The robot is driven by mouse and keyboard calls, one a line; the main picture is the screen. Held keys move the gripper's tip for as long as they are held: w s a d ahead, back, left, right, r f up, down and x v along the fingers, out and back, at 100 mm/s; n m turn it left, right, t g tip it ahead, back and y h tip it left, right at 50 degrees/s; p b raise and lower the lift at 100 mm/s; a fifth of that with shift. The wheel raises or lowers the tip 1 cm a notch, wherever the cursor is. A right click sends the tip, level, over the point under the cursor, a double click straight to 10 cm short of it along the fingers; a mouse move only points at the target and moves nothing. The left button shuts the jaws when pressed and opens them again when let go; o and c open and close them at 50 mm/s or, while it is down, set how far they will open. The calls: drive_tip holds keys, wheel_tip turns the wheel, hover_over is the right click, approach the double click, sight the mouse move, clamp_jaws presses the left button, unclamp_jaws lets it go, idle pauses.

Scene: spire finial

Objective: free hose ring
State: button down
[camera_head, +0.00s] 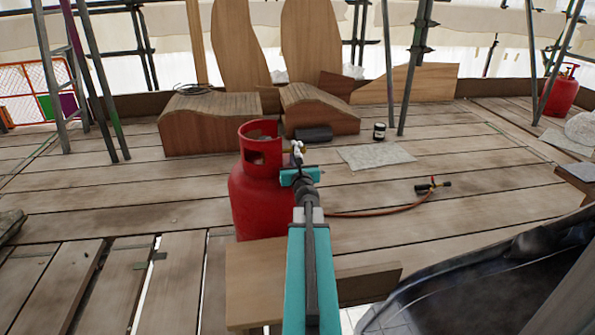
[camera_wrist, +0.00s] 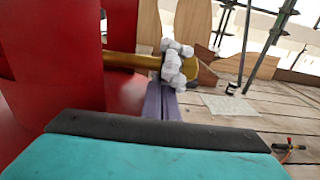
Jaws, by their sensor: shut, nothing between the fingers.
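A red gas cylinder (camera_head: 258,195) stands on the planks, and its red collar and body fill the left of the wrist view (camera_wrist: 55,60). A brass valve piece (camera_wrist: 130,61) reaches right from it, with a lumpy white mass (camera_wrist: 178,64) around its outer part; the white also shows in the head view (camera_head: 297,148). No separate hose ring can be made out. An orange-brown hose (camera_head: 385,210) runs along the planks to a torch (camera_head: 432,186). My gripper (camera_head: 299,172) is shut and empty beside the valve; its fingers (camera_wrist: 162,100) are just below the white mass. Contact cannot be told.
A wooden board (camera_head: 250,290) lies below my arm. A dark sheet-like form (camera_head: 480,270) fills the lower right. Wooden blocks (camera_head: 210,125), a dark jar (camera_head: 379,131) and scaffold poles (camera_head: 415,60) stand behind. Planks right of the cylinder are mostly clear.

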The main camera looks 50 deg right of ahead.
drive_tip(key=shift+p+v, duration=0.35)
drive_tip(key=shift+v, duration=1.95)
drive_tip(key=shift+r+p, duration=0.15)
drive_tip(key=shift+p, duration=0.3)
drive_tip(key=p+v, duration=0.2)
drive_tip(key=p, duration=0.1)
drive_tip(key=shift+p, duration=0.9)
drive_tip(key=p, duration=0.4)
drive_tip(key=shift+s+a+p, duration=0.15)
drive_tip(key=shift+a+p, duration=0.15)
drive_tip(key=shift+a, duration=0.05)
drive_tip(key=p+v, duration=0.1)
drive_tip(key=p, duration=0.5)
drive_tip(key=shift+s+a, duration=0.1)
drive_tip(key=shift+s, duration=0.25)
drive_tip(key=shift+p+v, duration=0.8)
drive_tip(key=shift+v, duration=0.4)
drive_tip(key=shift+f, duration=0.2)
